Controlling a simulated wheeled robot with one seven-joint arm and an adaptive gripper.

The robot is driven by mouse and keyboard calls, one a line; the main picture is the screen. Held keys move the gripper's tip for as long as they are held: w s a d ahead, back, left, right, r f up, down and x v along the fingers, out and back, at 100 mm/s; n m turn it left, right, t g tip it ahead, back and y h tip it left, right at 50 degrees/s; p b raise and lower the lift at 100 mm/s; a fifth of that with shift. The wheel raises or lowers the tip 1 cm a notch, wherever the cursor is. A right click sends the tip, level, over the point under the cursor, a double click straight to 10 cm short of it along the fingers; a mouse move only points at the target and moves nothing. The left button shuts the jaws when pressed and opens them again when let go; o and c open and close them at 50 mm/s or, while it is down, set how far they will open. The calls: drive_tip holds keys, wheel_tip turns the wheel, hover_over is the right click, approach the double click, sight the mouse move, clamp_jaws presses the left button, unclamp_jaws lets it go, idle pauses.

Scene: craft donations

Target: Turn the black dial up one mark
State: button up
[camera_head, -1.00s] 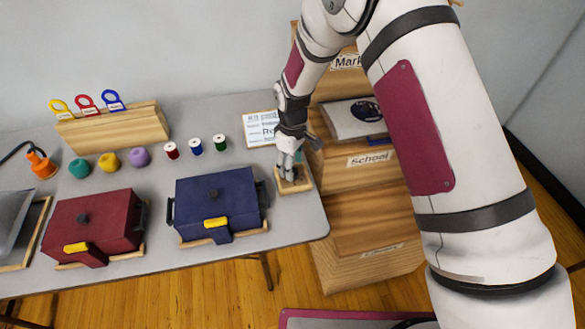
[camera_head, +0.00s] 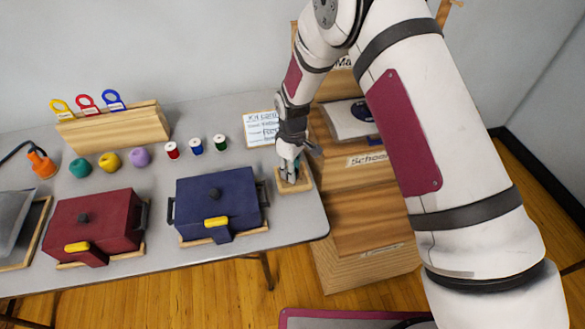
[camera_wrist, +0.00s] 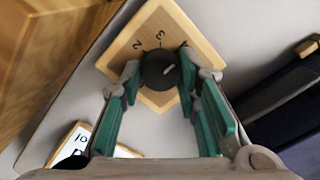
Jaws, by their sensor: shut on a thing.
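The black dial (camera_wrist: 158,71) sits on a square wooden base (camera_wrist: 150,22) in the wrist view, with a white pointer line on its top.
A blue box (camera_head: 190,200) with a yellow latch stands left of the base, a red box (camera_head: 115,217) further left. A white card (camera_head: 260,128) lies behind the base. Several spools and yarn balls lie behind the boxes.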

drive_tip(key=shift+m, duration=0.3)
drive_tip(key=m+b, duration=0.1)
drive_tip(key=m, duration=0.3)
drive_tip(key=shift+m+b, duration=0.35)
drive_tip(key=shift+m, duration=1.65)
drive_tip(key=o, duration=1.2)
wheel_tip(320, 180, up, 12)
